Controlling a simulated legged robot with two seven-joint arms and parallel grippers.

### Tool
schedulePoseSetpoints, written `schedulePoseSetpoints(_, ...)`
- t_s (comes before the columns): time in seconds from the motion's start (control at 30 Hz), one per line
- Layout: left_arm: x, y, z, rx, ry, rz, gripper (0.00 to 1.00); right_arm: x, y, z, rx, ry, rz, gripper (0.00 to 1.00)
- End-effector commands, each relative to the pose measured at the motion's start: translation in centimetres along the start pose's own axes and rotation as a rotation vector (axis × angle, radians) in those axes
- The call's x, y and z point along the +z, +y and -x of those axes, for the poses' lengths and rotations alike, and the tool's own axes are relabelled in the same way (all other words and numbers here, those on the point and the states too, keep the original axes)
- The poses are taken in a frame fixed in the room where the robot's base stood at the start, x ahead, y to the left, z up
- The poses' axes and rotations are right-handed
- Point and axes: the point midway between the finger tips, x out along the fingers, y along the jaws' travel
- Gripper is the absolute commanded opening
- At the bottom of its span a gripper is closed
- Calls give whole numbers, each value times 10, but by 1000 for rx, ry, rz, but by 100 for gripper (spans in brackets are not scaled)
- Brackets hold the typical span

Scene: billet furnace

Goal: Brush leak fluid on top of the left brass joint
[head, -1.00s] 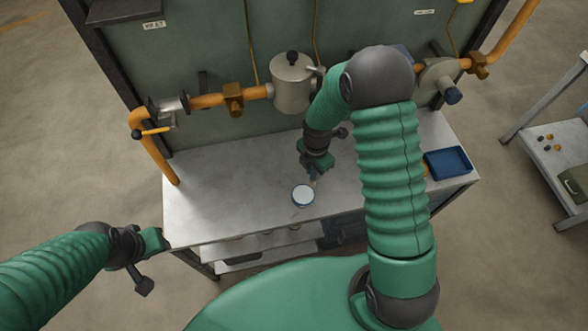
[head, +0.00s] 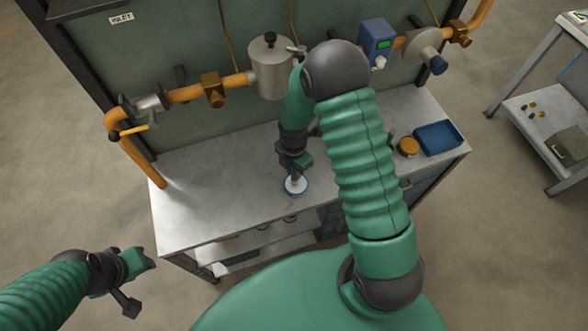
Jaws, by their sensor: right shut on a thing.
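The left brass joint (head: 213,90) is a brown-gold block on the orange pipe, left of the grey metal canister. A second brass joint (head: 460,34) sits at the far right of the pipe. A small white pot with a blue rim (head: 295,187) stands on the bench. My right gripper (head: 294,169) is directly above the pot, pointing down, shut on a thin brush. The brush is mostly hidden by the gripper, and its tip seems to be at or in the pot. My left gripper (head: 148,260) is off the bench's front left; its jaws are too small to read.
A grey canister (head: 270,68), a yellow-handled valve (head: 135,130) and a blue meter (head: 377,40) are along the pipe. A blue tray (head: 438,137) and a round amber-topped tin (head: 408,147) are at the bench's right. The bench's left part (head: 195,190) is clear.

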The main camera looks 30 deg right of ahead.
Motion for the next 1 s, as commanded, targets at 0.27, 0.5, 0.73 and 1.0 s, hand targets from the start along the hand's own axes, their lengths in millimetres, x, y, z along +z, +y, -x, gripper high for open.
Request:
schedulePoseSetpoints(0.27, 0, 0, 1, 0, 0, 0, 36, 1, 0, 1, 0, 1, -1, 0)
schedulePoseSetpoints(0.5, 0, 0, 1, 0, 0, -1, 36, 0, 0, 1, 0, -1, -1, 0)
schedulePoseSetpoints(0.73, 0, 0, 0, 0, 0, 0, 36, 0, 0, -1, 0, -1, 0, 0)
schedulePoseSetpoints(1.0, 0, 0, -3, 0, 0, 0, 36, 1, 0, -5, 0, 0, -1, 0)
